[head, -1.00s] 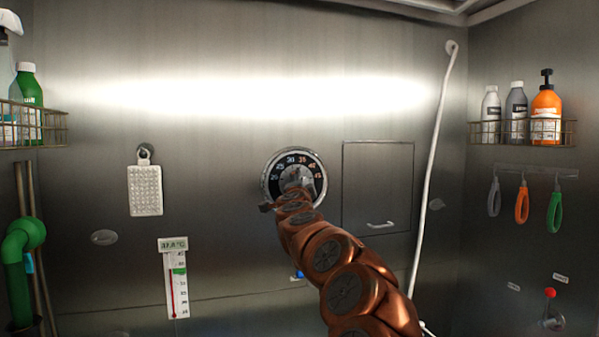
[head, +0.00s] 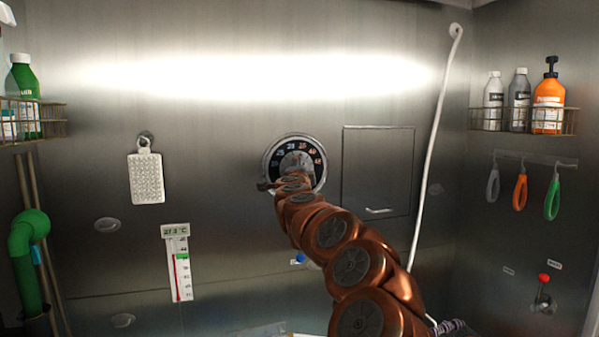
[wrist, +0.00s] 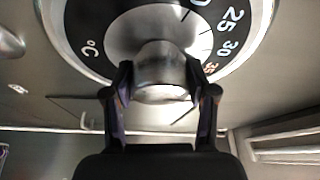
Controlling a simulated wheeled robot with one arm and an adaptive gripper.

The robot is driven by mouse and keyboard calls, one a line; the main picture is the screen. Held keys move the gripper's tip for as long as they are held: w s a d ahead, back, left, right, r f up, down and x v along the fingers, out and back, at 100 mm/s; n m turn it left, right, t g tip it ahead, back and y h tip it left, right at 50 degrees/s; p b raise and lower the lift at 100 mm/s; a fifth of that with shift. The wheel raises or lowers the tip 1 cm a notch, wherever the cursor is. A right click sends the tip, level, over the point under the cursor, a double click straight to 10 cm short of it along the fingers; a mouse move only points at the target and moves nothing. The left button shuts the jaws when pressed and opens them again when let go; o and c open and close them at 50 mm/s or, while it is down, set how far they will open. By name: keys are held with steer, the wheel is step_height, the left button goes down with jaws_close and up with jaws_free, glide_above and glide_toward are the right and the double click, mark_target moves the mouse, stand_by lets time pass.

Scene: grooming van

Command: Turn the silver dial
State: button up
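The silver dial (wrist: 160,72) is a round metal knob in the middle of a black gauge face (wrist: 100,22) with white numbers and a °C mark. In the head view the gauge (head: 268,165) is set in the back wall, and my arm covers its lower part. My gripper (wrist: 160,82) faces the knob in the wrist view, one dark finger on each side. The fingertips appear to touch the knob's sides, so the gripper looks shut on it. In the head view the fingers are too small to make out.
A hatch with a handle (head: 379,168) is right of the gauge, and a white hose (head: 438,130) hangs beyond it. A thermometer (head: 177,262) and a white textured pad (head: 146,178) are on the wall at left. Wire racks hold bottles at both sides.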

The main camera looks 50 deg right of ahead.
steer(key=o, duration=0.4)
steer(key=shift+v, duration=6)
